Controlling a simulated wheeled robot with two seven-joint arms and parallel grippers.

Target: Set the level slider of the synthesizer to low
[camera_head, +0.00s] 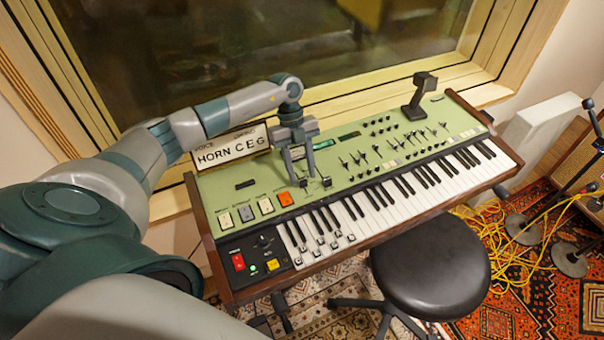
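The synthesizer (225,190) has a green panel, wooden end cheeks and a keyboard along its front. My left gripper (301,178) points down at the panel's left half, behind the keys. Its two fingers look apart, with panel showing between them. Small dark caps (326,182) sit by the fingertips. I cannot tell which is the level slider, nor whether a finger touches one. More dark slider caps (362,159) stand in rows to the right. Labels are too small to read. My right gripper is not in view.
A dark upright device (420,97) stands at the back right. A black stool (430,265) is in front. Yellow cables (512,255) lie on the rug at right.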

